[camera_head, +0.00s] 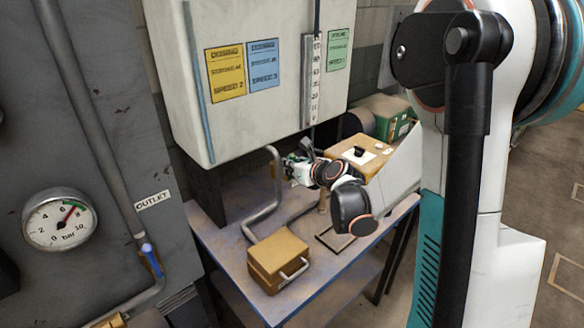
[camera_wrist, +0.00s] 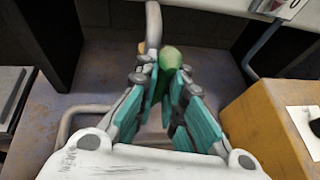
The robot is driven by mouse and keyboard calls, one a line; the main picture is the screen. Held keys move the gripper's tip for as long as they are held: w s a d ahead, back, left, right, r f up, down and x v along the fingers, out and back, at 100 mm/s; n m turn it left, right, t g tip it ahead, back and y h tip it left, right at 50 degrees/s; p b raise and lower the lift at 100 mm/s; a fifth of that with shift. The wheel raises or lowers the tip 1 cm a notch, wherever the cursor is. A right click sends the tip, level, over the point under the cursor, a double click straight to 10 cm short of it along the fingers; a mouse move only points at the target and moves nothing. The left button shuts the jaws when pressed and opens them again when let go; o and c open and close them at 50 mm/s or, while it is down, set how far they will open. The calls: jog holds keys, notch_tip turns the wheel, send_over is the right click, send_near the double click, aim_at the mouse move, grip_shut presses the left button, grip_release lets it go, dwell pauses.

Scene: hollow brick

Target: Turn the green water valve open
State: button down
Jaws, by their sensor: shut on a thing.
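The green water valve's handle (camera_wrist: 172,58) shows in the wrist view between my fingers, at the pipe that comes down from above. My gripper (camera_wrist: 162,88) is shut on this handle, with a teal finger pad on each side. The handle's lower part is hidden between the fingers. In the head view my gripper (camera_head: 292,170) is small and far off, beside the bent grey pipe (camera_head: 277,182) under the white tank (camera_head: 255,75). The valve itself is too small and covered there to make out.
A worn table (camera_head: 225,240) bears a yellow-brown box with a handle (camera_head: 277,257) in front. Another yellow-brown box (camera_head: 365,150) and a green box (camera_head: 388,115) stand behind my arm. A pressure gauge (camera_head: 60,218) is on the grey panel at left.

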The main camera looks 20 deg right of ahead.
jog(key=shift+w+r, duration=0.15)
jog(key=shift+r, duration=0.1)
dwell(0.3)
jog(key=c, duration=1.8)
grip_release()
jog(key=shift+a, duration=0.1)
jog(key=shift+o, duration=0.6)
jog(key=shift+a, duration=0.1)
jog(key=shift+f, duration=0.1)
jog(key=v, duration=1.2)
jog(key=shift+f, duration=0.1)
